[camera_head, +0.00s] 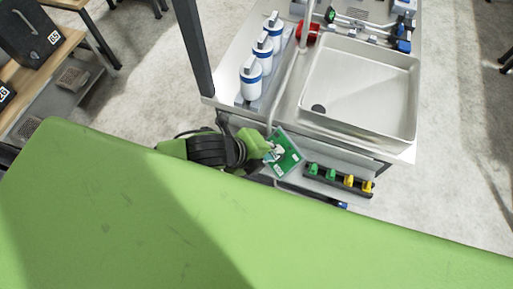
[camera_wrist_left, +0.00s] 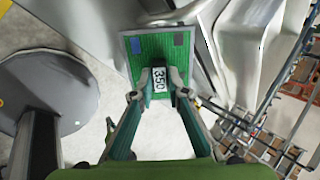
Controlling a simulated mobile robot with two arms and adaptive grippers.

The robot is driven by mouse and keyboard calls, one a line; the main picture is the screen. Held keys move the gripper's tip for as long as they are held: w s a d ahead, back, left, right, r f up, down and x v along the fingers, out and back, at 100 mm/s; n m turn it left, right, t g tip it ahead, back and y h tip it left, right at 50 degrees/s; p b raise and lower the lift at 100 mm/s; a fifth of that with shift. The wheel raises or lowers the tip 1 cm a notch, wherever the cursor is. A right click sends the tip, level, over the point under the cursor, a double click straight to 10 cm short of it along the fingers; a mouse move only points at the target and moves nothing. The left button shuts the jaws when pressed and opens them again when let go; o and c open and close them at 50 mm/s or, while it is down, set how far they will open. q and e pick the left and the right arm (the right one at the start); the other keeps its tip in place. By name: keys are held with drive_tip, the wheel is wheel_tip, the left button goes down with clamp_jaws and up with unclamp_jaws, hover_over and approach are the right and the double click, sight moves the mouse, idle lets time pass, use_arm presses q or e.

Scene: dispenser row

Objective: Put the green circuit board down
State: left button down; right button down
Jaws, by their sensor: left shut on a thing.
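The green circuit board (camera_head: 287,152) is held tilted in front of the sink bench in the head view. My left gripper (camera_head: 271,152) is shut on its near edge. My right gripper is in neither view.
A sink (camera_head: 360,88) is set in the bench beyond the board. Several white and blue dispenser bottles (camera_head: 251,80) stand left of it. A dark rail (camera_head: 338,180) with green and yellow pieces runs along the bench front, right of the board. A grey post (camera_head: 195,45) rises at left.

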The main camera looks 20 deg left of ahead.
use_arm(q)
drive_tip(key=shift+s+a+m+g, duration=0.2)
drive_tip(key=shift+s+m+g, duration=0.05)
drive_tip(key=shift+m+g, duration=0.4)
drive_tip(key=s+a+r+m+g+y+p, duration=0.2)
drive_tip(key=s+a+m+g+y+p, duration=0.35)
drive_tip(key=s+m, duration=0.4)
drive_tip(key=shift+t+h, duration=0.4)
drive_tip(key=shift+h, duration=0.05)
drive_tip(key=w+f, duration=0.1)
drive_tip(key=w, duration=0.2)
drive_tip(key=w+f+p, duration=0.1)
drive_tip(key=w+f, duration=0.1)
drive_tip(key=w, duration=0.1)
drive_tip(key=w+f, duration=0.2)
drive_tip(key=w, duration=0.2)
drive_tip(key=shift+d, duration=0.1)
drive_tip(key=shift+w+d+f+p, duration=0.1)
drive_tip(key=shift+w+f+p, duration=0.3)
drive_tip(key=shift+w+f, duration=0.5)
drive_tip(key=shift+w+f+p, duration=0.35)
drive_tip(key=shift+w+f, duration=0.25)
drive_tip(key=shift+w, duration=0.45)
drive_tip(key=c, duration=2)
unclamp_jaws()
wheel_tip(320, 180, up, 12)
drive_tip(key=shift+b, duration=1.05)
